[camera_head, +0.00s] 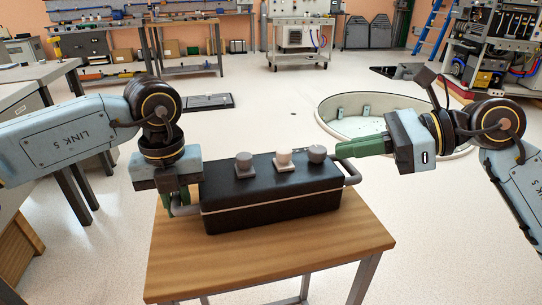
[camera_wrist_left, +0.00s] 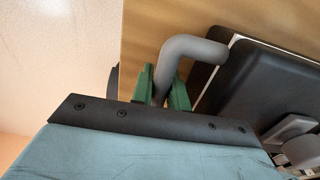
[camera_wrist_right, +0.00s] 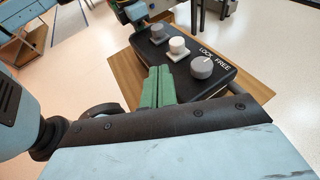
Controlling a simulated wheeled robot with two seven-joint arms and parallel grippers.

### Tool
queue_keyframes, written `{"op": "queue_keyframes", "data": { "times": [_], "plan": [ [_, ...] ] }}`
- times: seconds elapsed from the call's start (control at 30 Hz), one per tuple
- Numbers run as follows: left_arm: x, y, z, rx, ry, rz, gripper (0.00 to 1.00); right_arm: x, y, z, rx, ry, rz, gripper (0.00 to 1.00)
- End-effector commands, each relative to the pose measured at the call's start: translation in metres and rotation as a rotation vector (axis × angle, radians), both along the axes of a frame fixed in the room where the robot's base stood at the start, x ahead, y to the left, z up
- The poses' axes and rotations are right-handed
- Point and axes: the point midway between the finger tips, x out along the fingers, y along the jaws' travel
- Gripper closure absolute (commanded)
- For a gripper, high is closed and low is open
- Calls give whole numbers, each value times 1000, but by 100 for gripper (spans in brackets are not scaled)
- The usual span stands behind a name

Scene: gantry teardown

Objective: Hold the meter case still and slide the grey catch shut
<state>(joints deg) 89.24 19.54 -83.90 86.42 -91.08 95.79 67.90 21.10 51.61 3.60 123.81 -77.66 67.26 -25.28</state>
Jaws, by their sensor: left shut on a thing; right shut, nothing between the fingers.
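The meter case (camera_head: 270,210) is a long black box with a light seam, lying on a small wooden table. Its top carries a grey catch on a square base at left (camera_head: 244,168), a paler one in the middle (camera_head: 284,158) and a round grey knob at right (camera_head: 317,153). In the right wrist view, "LOCK" and "FREE" are printed beside the round knob (camera_wrist_right: 202,67). My left gripper (camera_head: 174,202) is shut on the case's left handle, a grey bar (camera_wrist_left: 180,50). My right gripper (camera_head: 342,150) is shut and empty, near the case's right end, close to the round knob.
The wooden table top (camera_head: 350,238) is bare in front of the case. A grey handle (camera_head: 353,172) sticks out at the case's right end, below my right gripper. A round floor pit (camera_head: 350,122) lies behind. Benches stand at left.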

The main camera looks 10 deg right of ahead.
Motion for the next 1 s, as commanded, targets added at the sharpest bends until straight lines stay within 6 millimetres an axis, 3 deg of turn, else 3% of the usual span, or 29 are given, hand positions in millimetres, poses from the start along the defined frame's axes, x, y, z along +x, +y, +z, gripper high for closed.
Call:
{"op": "queue_keyframes", "data": {
  "times": [0.17, 0.63, 0.8, 1.0],
  "plan": [
    [0, 0, 0, -1, 0, -1, 100, 8, 18, -6, 5, -1, 4, 100],
    [0, 0, 0, -1, 0, -1, 100, 47, 99, -32, 6, -1, 3, 100],
    [0, 0, 0, -1, 0, -1, 100, 55, 115, -33, 4, 0, 2, 100],
    [0, 0, 0, 0, 0, 0, 100, 58, 120, -34, 2, 1, 2, 100]
  ]
}}
